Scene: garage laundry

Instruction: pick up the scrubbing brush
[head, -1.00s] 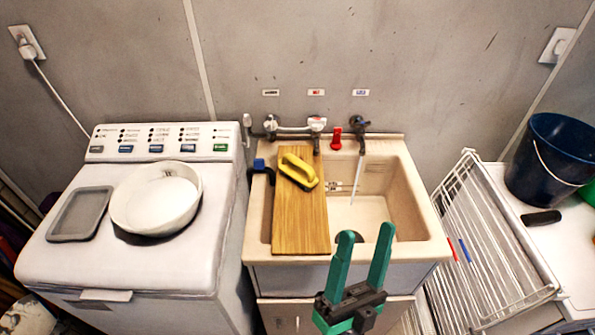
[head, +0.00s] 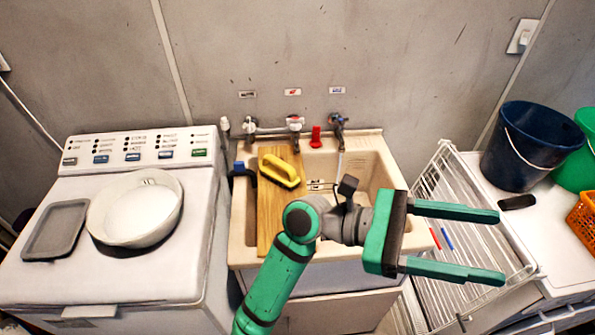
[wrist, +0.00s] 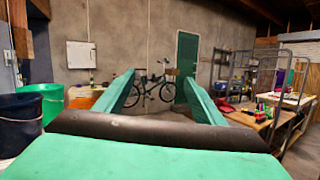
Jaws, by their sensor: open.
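The yellow scrubbing brush (head: 281,171), with a looped handle, lies on the wooden board (head: 269,222) across the left part of the sink (head: 405,165). My gripper (head: 500,247) is open and empty, in front of the sink's right side and the wire rack in the head view. Its fingers point right, away from the brush. In the wrist view the open fingers of my gripper (wrist: 157,74) show with nothing between them. The brush is not in the wrist view. My arm hides part of the sink and the board's lower right.
A washing machine (head: 120,270) with a white bowl (head: 140,215) and grey tray (head: 55,230) stands left. Taps (head: 295,124) line the sink's back. A white wire rack (head: 445,190) and dark blue bucket (head: 520,150) are right. A bicycle (wrist: 150,90) stands far off.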

